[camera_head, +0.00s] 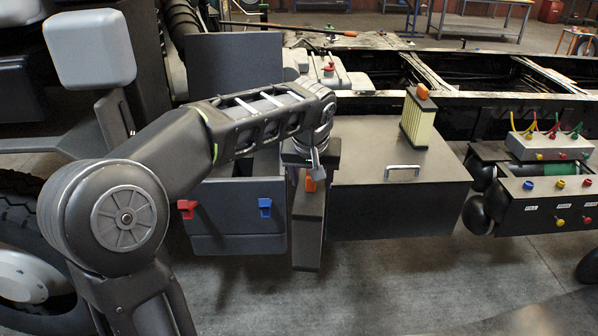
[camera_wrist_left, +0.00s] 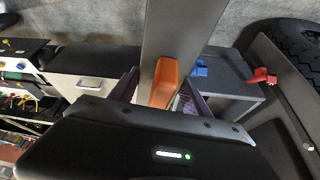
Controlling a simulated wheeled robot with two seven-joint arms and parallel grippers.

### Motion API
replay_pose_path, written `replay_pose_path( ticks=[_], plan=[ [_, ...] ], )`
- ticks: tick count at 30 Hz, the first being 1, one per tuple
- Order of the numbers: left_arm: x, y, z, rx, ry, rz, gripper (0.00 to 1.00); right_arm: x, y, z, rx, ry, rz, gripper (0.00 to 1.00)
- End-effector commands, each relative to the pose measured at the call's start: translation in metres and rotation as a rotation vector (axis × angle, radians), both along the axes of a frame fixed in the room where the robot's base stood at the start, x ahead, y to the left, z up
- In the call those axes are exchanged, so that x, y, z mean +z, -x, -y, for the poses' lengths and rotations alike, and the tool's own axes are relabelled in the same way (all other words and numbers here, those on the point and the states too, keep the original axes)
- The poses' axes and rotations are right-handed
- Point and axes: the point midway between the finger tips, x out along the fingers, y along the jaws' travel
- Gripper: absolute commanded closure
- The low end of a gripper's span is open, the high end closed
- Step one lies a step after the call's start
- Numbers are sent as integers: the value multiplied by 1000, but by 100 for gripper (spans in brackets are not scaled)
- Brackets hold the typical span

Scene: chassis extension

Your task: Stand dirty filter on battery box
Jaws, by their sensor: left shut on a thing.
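My left gripper (camera_head: 314,165) is shut on the orange handle (camera_head: 310,184) of a dark grey, flat filter (camera_head: 308,232), the dirty one by its look. The filter hangs upright between the latched box and the battery box (camera_head: 385,215). In the left wrist view the gripper (camera_wrist_left: 160,92) holds the orange handle (camera_wrist_left: 164,80), with the grey filter body (camera_wrist_left: 182,30) beyond it. The battery box has a dark flat lid with a metal handle (camera_head: 402,170). A cream pleated filter (camera_head: 417,122) with an orange top stands upright on the lid's back part. My right gripper is out of view.
A grey box (camera_head: 238,225) with red and blue latches stands at left, its lid (camera_head: 233,75) raised. A control box (camera_head: 548,195) with cables and buttons is at right.

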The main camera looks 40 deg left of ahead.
Motion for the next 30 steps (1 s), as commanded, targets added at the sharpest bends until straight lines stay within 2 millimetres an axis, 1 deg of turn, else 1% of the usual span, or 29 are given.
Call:
replay_pose_path(
  ticks=[3, 5, 8, 10, 13, 15, 18, 19, 21, 23, 30],
  plan=[
    [-24, -9, 19, -74, 0, -1, 100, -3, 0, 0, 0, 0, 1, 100],
    [-37, -13, 28, -112, 1, 0, 100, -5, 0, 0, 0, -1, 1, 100],
    [-63, -18, 50, -185, 1, -1, 100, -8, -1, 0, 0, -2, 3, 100],
    [-84, -19, 67, -240, 2, -2, 100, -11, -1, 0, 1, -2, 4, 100],
    [-116, -17, 95, -326, 3, -2, 100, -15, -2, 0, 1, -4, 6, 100],
    [-142, -12, 115, -385, 3, -2, 100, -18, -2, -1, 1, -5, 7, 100],
    [-170, -1, 137, -446, 3, -1, 100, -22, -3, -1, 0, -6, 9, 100],
    [-177, 1, 142, -457, 2, 1, 100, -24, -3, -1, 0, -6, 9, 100],
    [-187, 6, 149, -475, 2, 3, 100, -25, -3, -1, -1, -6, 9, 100],
    [-191, 6, 154, -485, 2, 4, 100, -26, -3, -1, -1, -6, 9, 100],
    [-191, 6, 157, -490, 2, 6, 100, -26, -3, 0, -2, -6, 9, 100]
  ],
)
